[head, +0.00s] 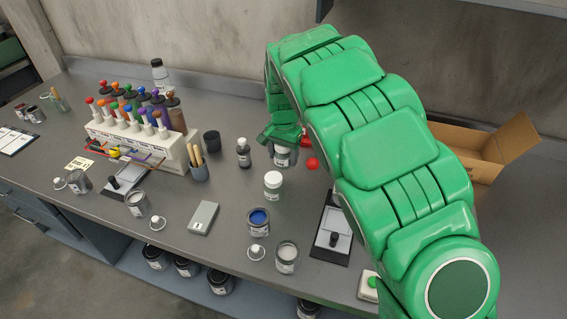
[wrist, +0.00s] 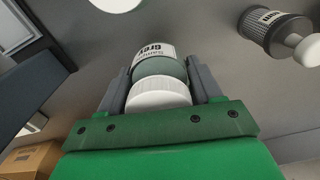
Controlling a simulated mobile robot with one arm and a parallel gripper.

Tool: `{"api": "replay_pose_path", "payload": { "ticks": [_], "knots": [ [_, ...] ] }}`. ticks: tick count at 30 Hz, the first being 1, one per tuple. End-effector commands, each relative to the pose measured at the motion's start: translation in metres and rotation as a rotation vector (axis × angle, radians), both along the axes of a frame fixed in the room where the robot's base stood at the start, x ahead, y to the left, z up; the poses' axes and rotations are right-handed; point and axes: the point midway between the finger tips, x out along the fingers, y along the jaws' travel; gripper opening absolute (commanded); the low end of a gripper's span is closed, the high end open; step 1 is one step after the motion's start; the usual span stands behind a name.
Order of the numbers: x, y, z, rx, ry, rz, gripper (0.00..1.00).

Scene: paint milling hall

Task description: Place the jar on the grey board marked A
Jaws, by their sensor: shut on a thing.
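My gripper (wrist: 160,85) is shut on a jar with a white lid (wrist: 158,94), a grey-green body and a white label reading "Grey". In the head view the held jar (head: 282,157) shows below my gripper, toward the back of the bench; I cannot tell whether its base touches the bench. Two dark boards with pale sheets and a black knobbed tool lie on the bench, one at left (head: 113,194) and one at right (head: 325,256), partly behind my arm. No letter A is legible on either. A small grey block (head: 203,218) lies between them.
A rack of coloured-top bottles (head: 140,145) stands at left. An open cardboard box (head: 470,150) is at right.

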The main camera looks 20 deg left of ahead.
Motion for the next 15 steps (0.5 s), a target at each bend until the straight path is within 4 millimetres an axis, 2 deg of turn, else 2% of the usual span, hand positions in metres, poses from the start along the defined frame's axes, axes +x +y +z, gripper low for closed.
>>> {"api": "replay_pose_path", "payload": {
  "ticks": [1,6,11,15],
  "knots": [
    [0.001,0.000,0.011,0.002,-0.002,0.000,0.23],
    [0.000,0.000,0.037,0.001,0.000,-0.001,0.23],
    [-0.001,0.000,0.048,-0.001,0.002,-0.001,0.23],
    [-0.013,0.007,0.052,-0.004,0.003,0.002,0.23]
  ]
}}
